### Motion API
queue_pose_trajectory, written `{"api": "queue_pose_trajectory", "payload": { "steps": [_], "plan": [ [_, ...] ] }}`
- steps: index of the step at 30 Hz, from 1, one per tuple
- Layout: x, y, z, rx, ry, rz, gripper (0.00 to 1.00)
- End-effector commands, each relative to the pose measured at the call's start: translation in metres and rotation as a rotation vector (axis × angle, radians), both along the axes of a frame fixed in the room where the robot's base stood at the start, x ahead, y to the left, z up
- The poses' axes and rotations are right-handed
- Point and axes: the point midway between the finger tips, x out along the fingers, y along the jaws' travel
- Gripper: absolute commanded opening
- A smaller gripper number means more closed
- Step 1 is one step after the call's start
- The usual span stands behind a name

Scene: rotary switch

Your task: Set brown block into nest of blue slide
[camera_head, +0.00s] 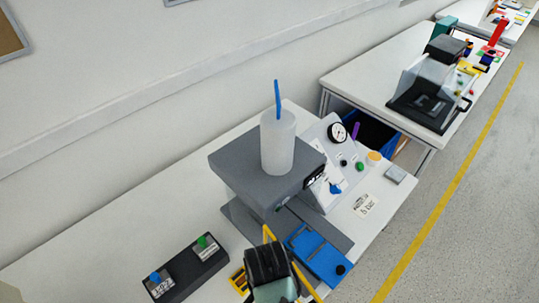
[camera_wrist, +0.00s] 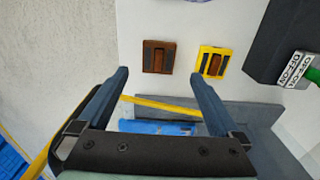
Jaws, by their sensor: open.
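In the wrist view a brown block (camera_wrist: 158,57) with dark strips lies on the white tabletop, just beyond my fingertips. To its right, a yellow frame (camera_wrist: 200,61) surrounds a second brown piece (camera_wrist: 214,65). My gripper (camera_wrist: 159,76) is open, with nothing between its fingers. In the head view my gripper (camera_head: 269,264) is over the front of the table, left of the blue slide (camera_head: 322,258). The slide has a black knob (camera_head: 340,269) at its near end. It also shows in the wrist view (camera_wrist: 158,127), partly hidden by my gripper. Its nest cannot be made out.
A grey press-like machine (camera_head: 250,178) carries a white cylinder (camera_head: 278,143) with a blue straw. A dark switch box (camera_head: 186,270) stands at left, and a sloped gauge panel (camera_head: 333,170) stands behind the slide. A thin yellow bar (camera_wrist: 160,104) crosses below my fingers.

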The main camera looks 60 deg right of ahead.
Motion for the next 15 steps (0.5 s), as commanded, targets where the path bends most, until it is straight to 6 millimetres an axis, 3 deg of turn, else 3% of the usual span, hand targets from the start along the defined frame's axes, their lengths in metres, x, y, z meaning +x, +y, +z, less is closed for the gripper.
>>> {"api": "queue_pose_trajectory", "payload": {
  "steps": [8, 15],
  "plan": [
    [-0.001, 0.0, -0.023, 0.0, 0.0, 0.0, 1.0],
    [-0.005, -0.001, -0.058, 0.0, -0.001, 0.001, 1.0]
  ]
}}
